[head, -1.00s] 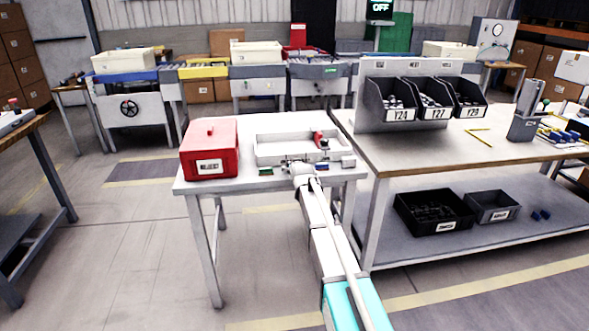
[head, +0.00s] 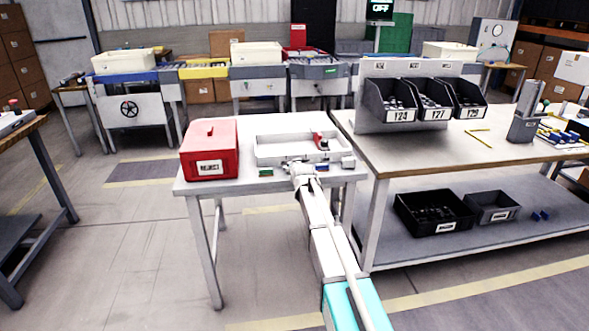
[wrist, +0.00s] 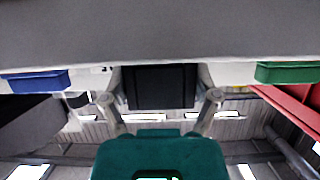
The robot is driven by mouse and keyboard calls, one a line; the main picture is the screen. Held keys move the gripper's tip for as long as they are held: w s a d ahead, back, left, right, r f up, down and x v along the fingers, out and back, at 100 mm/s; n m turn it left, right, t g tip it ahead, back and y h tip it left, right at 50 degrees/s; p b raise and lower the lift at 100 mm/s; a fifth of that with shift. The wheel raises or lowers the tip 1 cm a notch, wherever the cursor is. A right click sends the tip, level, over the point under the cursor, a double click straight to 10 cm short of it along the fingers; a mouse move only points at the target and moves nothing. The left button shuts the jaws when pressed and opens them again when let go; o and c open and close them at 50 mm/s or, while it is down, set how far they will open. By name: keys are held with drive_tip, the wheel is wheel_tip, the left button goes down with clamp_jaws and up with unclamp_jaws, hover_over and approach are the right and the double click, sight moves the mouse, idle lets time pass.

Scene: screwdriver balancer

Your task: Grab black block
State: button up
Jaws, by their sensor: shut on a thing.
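A black block (wrist: 160,86) sits between the two fingers of my gripper (wrist: 160,98) in the wrist view. The fingers are shut on its left and right sides. In the head view my gripper (head: 299,168) is low at the front of the white table (head: 226,187), and the arm hides the black block. In the wrist view a blue block (wrist: 36,82) is to the left and a green block (wrist: 288,73) to the right, both apart from the fingers. The green block (head: 266,172) lies left of my gripper in the head view.
A red box (head: 209,150) stands on the table's left. A pale tray (head: 275,158) with a red and black item (head: 320,141) lies behind my gripper. A workbench (head: 385,152) with black bins (head: 391,107) adjoins on the right. Floor left of the table is clear.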

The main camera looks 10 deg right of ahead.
drive_tip(key=shift+r+p, duration=1.2)
drive_tip(key=shift+r, duration=0.1)
drive_tip(key=s+a+r+p, duration=0.3)
drive_tip(key=s+r+p, duration=0.7)
drive_tip(key=s, duration=0.3)
drive_tip(key=shift+s+a, duration=0.15)
drive_tip(key=shift+s, duration=0.2)
drive_tip(key=shift+r, duration=0.1)
